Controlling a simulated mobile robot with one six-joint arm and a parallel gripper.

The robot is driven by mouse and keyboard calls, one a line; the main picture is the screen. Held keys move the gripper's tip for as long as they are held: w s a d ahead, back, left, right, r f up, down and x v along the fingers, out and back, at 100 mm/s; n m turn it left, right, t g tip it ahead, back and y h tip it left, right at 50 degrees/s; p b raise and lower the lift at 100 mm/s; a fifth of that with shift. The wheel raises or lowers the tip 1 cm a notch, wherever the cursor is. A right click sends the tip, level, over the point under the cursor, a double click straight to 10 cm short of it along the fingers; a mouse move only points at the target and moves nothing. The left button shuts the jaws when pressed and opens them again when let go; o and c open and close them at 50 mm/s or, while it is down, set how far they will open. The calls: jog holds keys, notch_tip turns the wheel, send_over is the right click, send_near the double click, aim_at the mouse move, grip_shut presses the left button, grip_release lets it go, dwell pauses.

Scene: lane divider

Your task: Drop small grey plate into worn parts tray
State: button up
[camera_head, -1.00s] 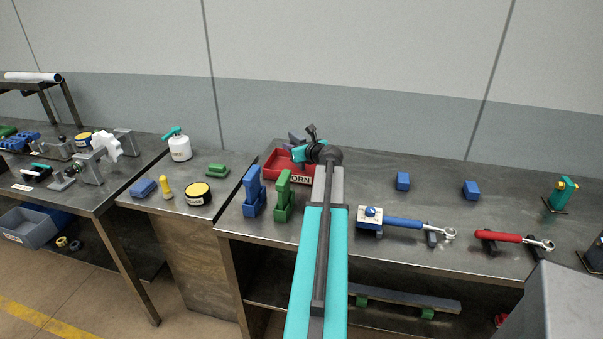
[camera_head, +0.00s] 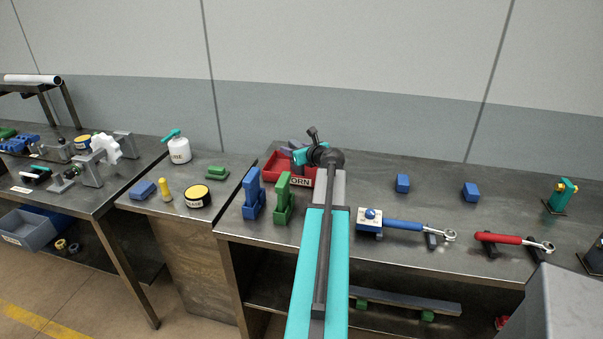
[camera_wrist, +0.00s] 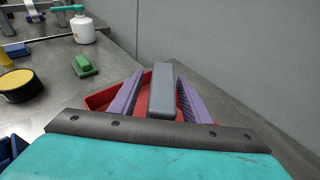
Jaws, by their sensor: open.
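The small grey plate (camera_wrist: 162,92) is between the two purple fingers of my gripper (camera_wrist: 160,97) in the wrist view. The fingers are open, with a gap beside the plate. The plate is over or inside the red worn parts tray (camera_wrist: 101,101); I cannot tell whether it touches the floor of the tray. In the head view the tray (camera_head: 272,168) stands at the back left of the main bench, and my gripper (camera_head: 291,148) is at it. My wrist hides the tray's right part, and the plate cannot be made out there.
A white bottle (camera_head: 180,151), green block (camera_head: 217,172) and yellow-lidded tin (camera_head: 197,196) are on the left bench. The wall is close behind the tray.

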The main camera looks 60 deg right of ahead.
jog(key=shift+b+v, duration=0.85)
jog(key=shift+v, duration=5.6)
